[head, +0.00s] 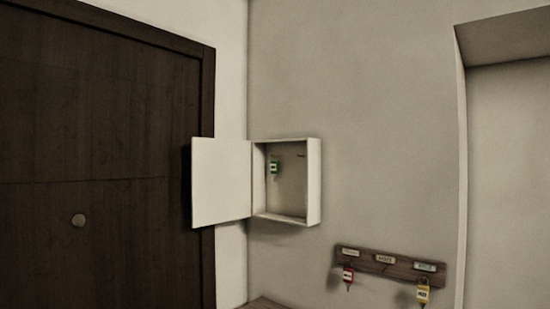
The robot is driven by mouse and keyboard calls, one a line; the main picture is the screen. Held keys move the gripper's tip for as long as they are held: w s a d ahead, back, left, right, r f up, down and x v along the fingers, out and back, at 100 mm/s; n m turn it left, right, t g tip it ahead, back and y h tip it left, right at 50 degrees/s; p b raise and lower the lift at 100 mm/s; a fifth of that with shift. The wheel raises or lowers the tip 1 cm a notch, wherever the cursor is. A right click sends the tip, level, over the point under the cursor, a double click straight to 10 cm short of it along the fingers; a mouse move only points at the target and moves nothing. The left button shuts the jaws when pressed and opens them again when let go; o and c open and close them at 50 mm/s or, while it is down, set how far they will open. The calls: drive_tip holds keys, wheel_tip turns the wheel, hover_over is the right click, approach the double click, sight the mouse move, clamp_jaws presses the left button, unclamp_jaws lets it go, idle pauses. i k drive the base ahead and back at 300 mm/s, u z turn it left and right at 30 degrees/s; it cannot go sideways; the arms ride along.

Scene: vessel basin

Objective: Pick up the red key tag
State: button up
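The red key tag (348,275) hangs from the left part of a dark wooden key rack (404,271) on the wall, at the lower right of the head view. It has a pale label, and a key shows below it. My gripper is not in view.
A yellow key tag (423,292) hangs at the rack's right end. A white wall cabinet (314,182) stands open with its door (221,181) swung left; a green key tag (274,167) hangs inside. A dark door (100,150) is at left. A wooden surface (262,304) shows at the bottom edge.

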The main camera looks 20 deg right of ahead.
sight(348, 272)
drive_tip(key=u, duration=0.05)
drive_tip(key=i, duration=0.9)
drive_tip(key=z, duration=0.05)
